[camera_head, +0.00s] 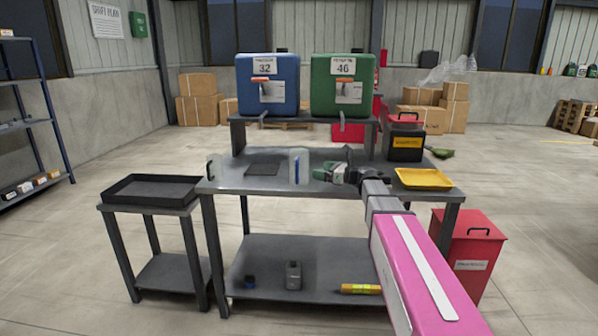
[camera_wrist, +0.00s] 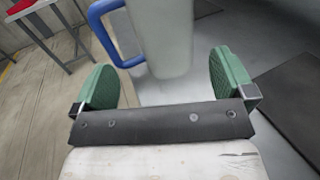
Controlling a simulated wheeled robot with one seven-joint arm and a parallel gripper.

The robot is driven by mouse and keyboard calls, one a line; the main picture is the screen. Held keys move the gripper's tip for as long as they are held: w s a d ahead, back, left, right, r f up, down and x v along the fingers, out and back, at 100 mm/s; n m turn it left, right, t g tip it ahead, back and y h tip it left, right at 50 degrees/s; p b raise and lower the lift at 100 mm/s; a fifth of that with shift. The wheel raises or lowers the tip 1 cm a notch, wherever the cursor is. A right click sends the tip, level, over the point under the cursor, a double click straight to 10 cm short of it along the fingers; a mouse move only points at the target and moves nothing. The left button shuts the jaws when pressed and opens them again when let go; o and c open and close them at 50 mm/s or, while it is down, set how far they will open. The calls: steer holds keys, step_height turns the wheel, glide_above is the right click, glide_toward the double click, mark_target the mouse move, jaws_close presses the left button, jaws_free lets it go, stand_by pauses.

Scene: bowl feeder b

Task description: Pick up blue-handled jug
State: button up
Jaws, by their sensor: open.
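The blue-handled jug (camera_head: 301,166) stands upright on the grey workbench, its body pale and translucent. In the wrist view the jug's pale body (camera_wrist: 163,35) is straight ahead, with its blue handle (camera_wrist: 97,25) on the left side. My gripper (camera_head: 325,172) is just right of the jug, low over the bench. Its green fingers (camera_wrist: 165,78) are open. The jug's body lies ahead in line with the gap between them, and the handle is in front of the left finger. I cannot tell whether either finger touches the jug.
The workbench (camera_head: 225,184) also holds a second pale jug with a dark handle (camera_head: 213,168) at its left end, a dark mat (camera_head: 263,168) and a yellow tray (camera_head: 424,179). Blue (camera_head: 267,84) and green (camera_head: 339,84) tanks stand on the rear shelf. A black tray (camera_head: 151,190) is lower left.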

mark_target(300, 165)
steer(key=x, duration=1)
steer(key=shift+w+a+r, duration=0.15)
steer(key=shift+w+a, duration=0.05)
steer(key=shift+w, duration=0.15)
steer(key=c, duration=0.8)
